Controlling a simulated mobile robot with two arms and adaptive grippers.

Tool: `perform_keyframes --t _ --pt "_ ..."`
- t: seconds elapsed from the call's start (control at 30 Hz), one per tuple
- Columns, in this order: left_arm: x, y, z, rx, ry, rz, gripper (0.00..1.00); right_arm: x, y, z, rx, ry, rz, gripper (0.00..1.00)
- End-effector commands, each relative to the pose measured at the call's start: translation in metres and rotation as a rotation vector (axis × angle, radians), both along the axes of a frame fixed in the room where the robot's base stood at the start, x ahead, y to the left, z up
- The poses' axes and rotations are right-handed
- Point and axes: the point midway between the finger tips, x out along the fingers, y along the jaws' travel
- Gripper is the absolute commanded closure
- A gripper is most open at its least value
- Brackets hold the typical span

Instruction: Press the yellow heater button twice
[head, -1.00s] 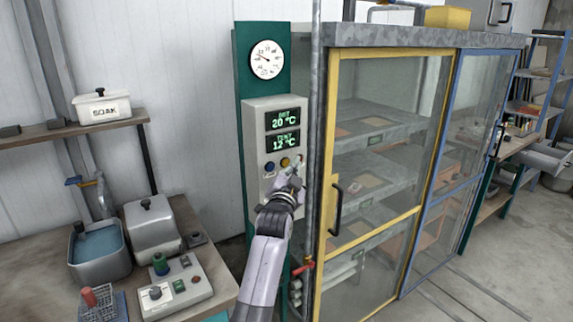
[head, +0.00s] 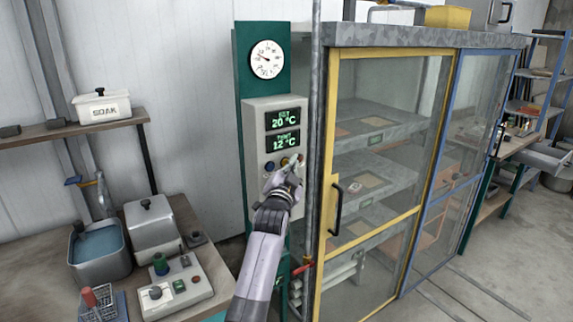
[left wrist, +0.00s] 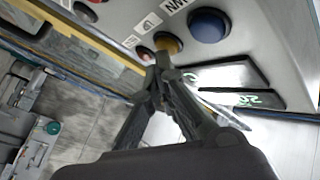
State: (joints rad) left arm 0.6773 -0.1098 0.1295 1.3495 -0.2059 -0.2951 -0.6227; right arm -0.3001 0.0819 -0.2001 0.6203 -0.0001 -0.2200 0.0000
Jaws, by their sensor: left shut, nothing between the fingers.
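The yellow button (left wrist: 170,42) sits on the grey control box (head: 258,192), between a blue button (left wrist: 208,25) and a red button (left wrist: 146,53). My left gripper (left wrist: 163,62) is shut and empty, with its fingertips right at the yellow button in the left wrist view. I cannot tell whether they touch it. In the head view my left gripper (head: 291,168) is in front of the button row and partly hides it. The display (head: 283,129) reads 20 °C above 12 °C. My right gripper is out of view.
A vertical pipe (head: 315,120) and the yellow-framed glass door (head: 331,170) with a black handle stand just right of the box. A round gauge (head: 267,59) hangs above it. A bench with a water tank (head: 100,262) and a small control unit stands at the left.

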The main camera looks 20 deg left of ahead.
Motion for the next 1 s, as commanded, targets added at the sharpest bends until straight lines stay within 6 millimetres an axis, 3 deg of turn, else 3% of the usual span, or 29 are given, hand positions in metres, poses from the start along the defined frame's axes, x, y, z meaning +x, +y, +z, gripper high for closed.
perform_keyframes --t 0.73,1.0 --pt "0.0034 0.005 0.0002 0.001 0.0 0.001 1.0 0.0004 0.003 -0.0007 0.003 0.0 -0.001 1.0" --pt "-0.0025 -0.0031 0.0009 0.001 0.0 0.0 1.0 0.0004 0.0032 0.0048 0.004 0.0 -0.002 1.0"
